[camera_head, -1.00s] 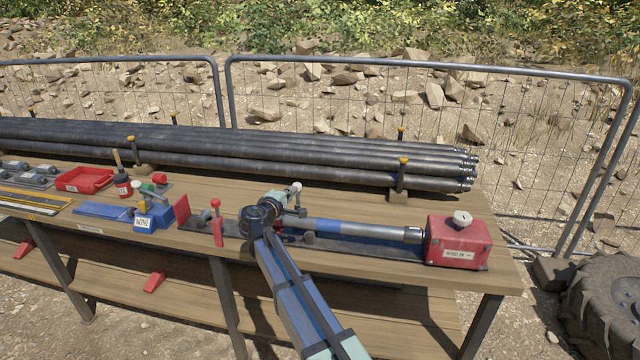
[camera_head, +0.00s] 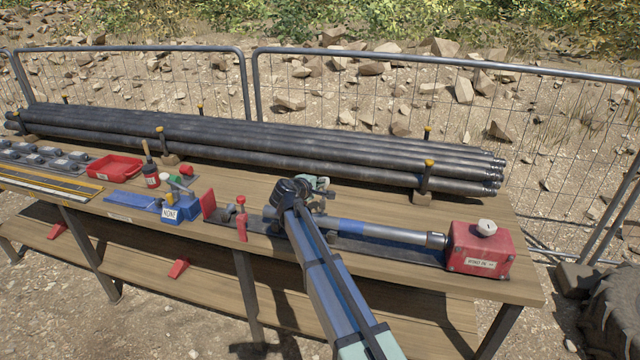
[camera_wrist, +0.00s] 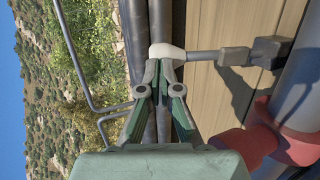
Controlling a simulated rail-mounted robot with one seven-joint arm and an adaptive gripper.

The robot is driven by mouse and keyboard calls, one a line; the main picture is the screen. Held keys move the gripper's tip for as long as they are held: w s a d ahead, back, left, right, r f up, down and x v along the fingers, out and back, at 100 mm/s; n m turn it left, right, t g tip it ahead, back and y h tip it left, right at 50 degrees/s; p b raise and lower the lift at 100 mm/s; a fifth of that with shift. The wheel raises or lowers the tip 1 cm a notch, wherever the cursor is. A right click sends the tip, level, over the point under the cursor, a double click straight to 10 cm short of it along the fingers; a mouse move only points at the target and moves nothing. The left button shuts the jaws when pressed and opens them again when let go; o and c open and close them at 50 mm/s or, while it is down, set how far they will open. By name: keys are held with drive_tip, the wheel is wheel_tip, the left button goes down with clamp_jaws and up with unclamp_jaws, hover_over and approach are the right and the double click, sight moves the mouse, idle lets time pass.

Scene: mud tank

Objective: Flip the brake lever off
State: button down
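A lever with a white knob (camera_wrist: 167,52) and a grey stem (camera_wrist: 204,55) joins a dark block beside a pipe tool in the wrist view. No label shows on it, so I cannot confirm it is the brake lever. My gripper (camera_wrist: 160,72) has green fingers with their tips close together, right at the knob. They seem to touch or nearly touch it, not to enclose it. In the head view my gripper (camera_head: 319,183) is above the bench by the blue-and-grey pipe tool (camera_head: 386,233), and hides the knob.
A red box with a white knob (camera_head: 480,249) stands at the bench's right end. A red-knobbed lever (camera_head: 241,217) stands left of my arm. Long dark pipes (camera_head: 270,150) lie behind, held by yellow-capped posts (camera_head: 427,178). A red tray (camera_head: 115,167) is at left.

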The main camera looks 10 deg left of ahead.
drive_tip(key=shift+w+r, duration=0.1)
drive_tip(key=shift+w, duration=0.05)
drive_tip(key=r+b+v, duration=0.1)
drive_tip(key=b+v, duration=0.1)
drive_tip(key=v, duration=1.2)
drive_tip(key=shift+w, duration=0.1)
